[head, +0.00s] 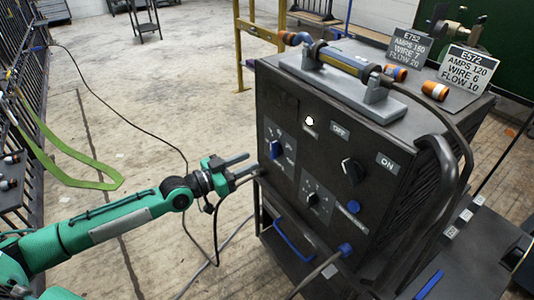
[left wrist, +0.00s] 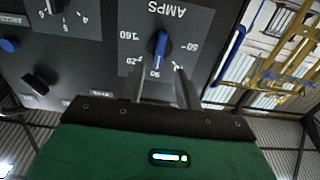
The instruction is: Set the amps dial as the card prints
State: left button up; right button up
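The amps dial is a blue pointer knob (head: 275,150) on the left of the dark machine's front panel. It shows close up and upside down in the left wrist view (left wrist: 160,47), standing near vertical; marks like 60, 90, 120 and 160 surround it, and its exact setting is unclear. Two cards stand on the machine: E752 (head: 409,46) reads amps 160, wire 7, flow 20; E572 (head: 468,69) reads amps 120, wire 6, flow 10. My left gripper (head: 252,163) is open and empty just before the dial, fingers apart (left wrist: 160,84). My right gripper is not in view.
A lower black knob (head: 312,198), a black switch (head: 350,170) between OFF and ON labels, and a blue button (head: 354,207) share the panel. A blue handle (head: 293,240) and cables lie below. A torch on a grey stand (head: 343,88) sits on top.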

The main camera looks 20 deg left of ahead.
aim_at(271, 152)
pick_arm(q)
jog(key=x, duration=0.7)
jog(key=shift+w+d, duration=0.15)
grip_shut()
